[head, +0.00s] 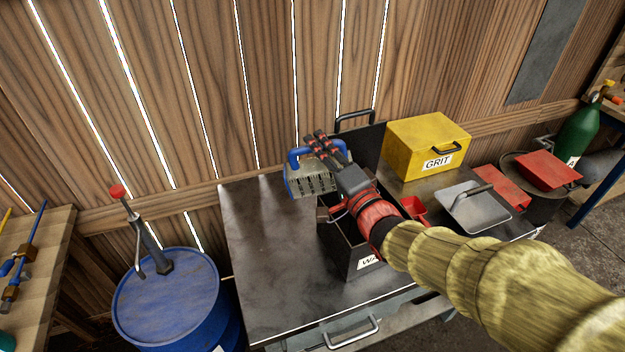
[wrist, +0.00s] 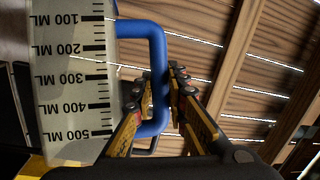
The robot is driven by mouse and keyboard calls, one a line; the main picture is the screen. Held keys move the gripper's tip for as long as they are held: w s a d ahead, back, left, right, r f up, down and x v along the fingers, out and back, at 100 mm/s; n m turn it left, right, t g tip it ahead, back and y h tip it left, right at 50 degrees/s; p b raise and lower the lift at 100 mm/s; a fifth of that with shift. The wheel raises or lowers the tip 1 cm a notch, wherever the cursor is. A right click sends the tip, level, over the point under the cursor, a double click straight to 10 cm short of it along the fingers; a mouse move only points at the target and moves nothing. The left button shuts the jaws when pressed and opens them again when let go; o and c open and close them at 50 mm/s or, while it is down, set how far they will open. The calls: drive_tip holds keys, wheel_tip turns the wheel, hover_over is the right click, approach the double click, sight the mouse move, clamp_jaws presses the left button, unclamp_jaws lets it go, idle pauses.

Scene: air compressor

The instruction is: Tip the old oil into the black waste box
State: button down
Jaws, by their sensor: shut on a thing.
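My gripper (head: 325,146) is shut on the blue handle (wrist: 156,50) of a clear measuring jug (head: 312,182). In the wrist view the jug (wrist: 72,70) fills the left side, with black ML marks. In the head view its marks run in a row sideways, so the jug appears tipped on its side with the handle uppermost. It is at the back left of the black waste box (head: 362,258), near its opening; whether it is over it is hard to tell. My arm hides much of the box. No oil can be made out in the jug.
A black raised panel with a handle (head: 355,118) stands behind the box. The metal bench (head: 268,262) is clear on the left, beside a blue drum (head: 165,303).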

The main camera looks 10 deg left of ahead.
drive_tip(key=shift+w+d+r+m+t, duration=0.2)
drive_tip(key=shift+d+r+m, duration=0.2)
drive_tip(key=shift+d+m, duration=0.2)
drive_tip(key=shift+w+d+r+m+t, duration=0.1)
drive_tip(key=shift+d+r+m+t, duration=0.1)
drive_tip(key=shift+d+r+m, duration=0.25)
drive_tip(key=shift+d+f, duration=0.1)
drive_tip(key=shift+w+d+r+m+t+b, duration=0.2)
drive_tip(key=shift+d+r+m+t, duration=0.1)
drive_tip(key=shift+d+m, duration=0.35)
drive_tip(key=shift+w+d+r+m+t+b, duration=0.2)
drive_tip(key=shift+d+m+t, duration=0.1)
drive_tip(key=shift+d+m, duration=0.3)
drive_tip(key=shift+a, duration=0.15)
